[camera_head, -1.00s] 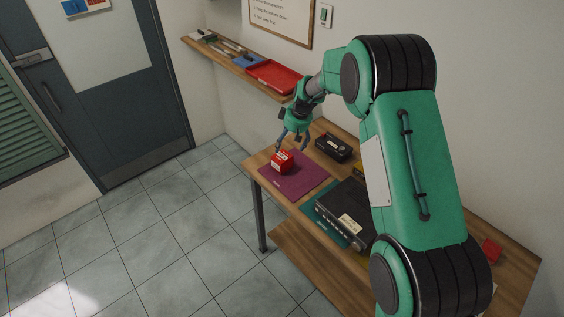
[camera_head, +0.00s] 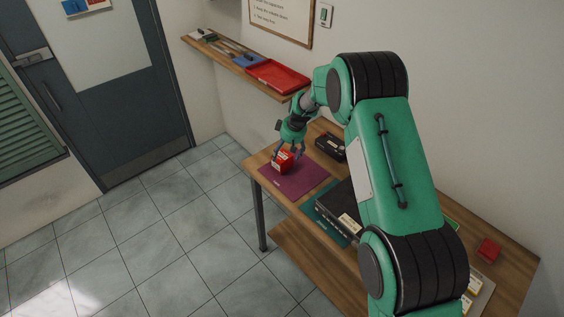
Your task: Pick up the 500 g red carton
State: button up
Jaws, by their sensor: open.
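The red carton (camera_head: 281,165) with a pale label sits on a purple mat (camera_head: 303,184) near the far left end of the wooden workbench. My gripper (camera_head: 287,155) is open and points down at the carton. Its fingers show at the carton's upper part, one at the left and one at the right. I cannot tell whether they touch it. The carton's upper edge is partly hidden by the fingers.
A black case (camera_head: 331,148) lies behind the mat. A larger dark box (camera_head: 340,205) stands on a teal mat (camera_head: 327,226), partly behind my arm. A small red object (camera_head: 488,250) is at the bench's right. A shelf with a red tray (camera_head: 277,76) hangs above.

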aim_at(283, 157)
jog(key=shift+w+a+f, duration=0.15)
jog(key=shift+a+f, duration=0.05)
jog(key=shift+f, duration=0.45)
jog(key=shift+f, duration=0.1)
jog(key=shift+p+x, duration=0.6)
jog(key=shift+x, duration=1.85)
jog(key=c, duration=1.8)
